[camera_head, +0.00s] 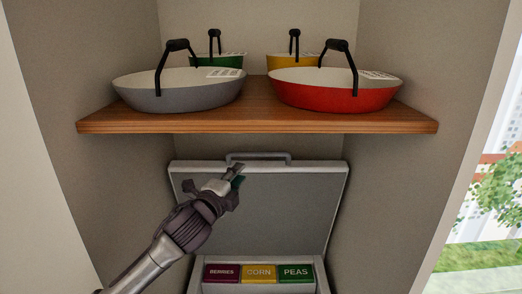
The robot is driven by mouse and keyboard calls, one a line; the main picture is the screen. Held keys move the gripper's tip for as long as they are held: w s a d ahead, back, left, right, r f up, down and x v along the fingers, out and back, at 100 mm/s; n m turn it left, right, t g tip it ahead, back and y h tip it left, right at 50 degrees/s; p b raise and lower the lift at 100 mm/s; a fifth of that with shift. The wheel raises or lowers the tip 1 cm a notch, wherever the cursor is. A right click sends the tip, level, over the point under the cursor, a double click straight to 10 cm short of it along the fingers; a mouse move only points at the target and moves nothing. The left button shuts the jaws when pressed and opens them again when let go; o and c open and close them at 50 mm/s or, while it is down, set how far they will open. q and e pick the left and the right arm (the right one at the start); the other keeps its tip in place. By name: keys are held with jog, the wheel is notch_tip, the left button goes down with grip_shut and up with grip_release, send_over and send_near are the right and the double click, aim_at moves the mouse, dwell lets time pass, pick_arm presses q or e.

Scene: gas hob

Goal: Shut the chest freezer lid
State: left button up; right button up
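The chest freezer lid (285,215) is a grey panel with a light rim, standing raised and open under the shelf. Its bar handle (259,156) is along the top edge. The open freezer (316,266) below it shows only in part, cut off by the bottom of the view. My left gripper (237,175) is in front of the lid's upper left part, with its fingertips just below the handle in the picture. I cannot tell whether it touches the lid, or whether its fingers are open or shut. My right gripper is not in view.
Berries (222,273), corn (259,273) and peas (296,273) packs sit inside the freezer. A wooden shelf (258,123) above the lid holds a grey pan (180,93), a red pan (335,95), and green and yellow ones behind. Walls close in both sides.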

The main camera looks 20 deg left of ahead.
aim_at(258, 155)
pick_arm(q)
jog(key=w, duration=0.4)
jog(key=w+d+b, duration=0.1)
jog(key=w, duration=0.3)
jog(key=w+b, duration=0.1)
jog(key=w, duration=0.3)
jog(key=shift+w+d+f, duration=0.1)
jog(key=shift+d, duration=0.2)
jog(key=shift+w, duration=0.55)
grip_shut()
jog(key=shift+b, duration=0.3)
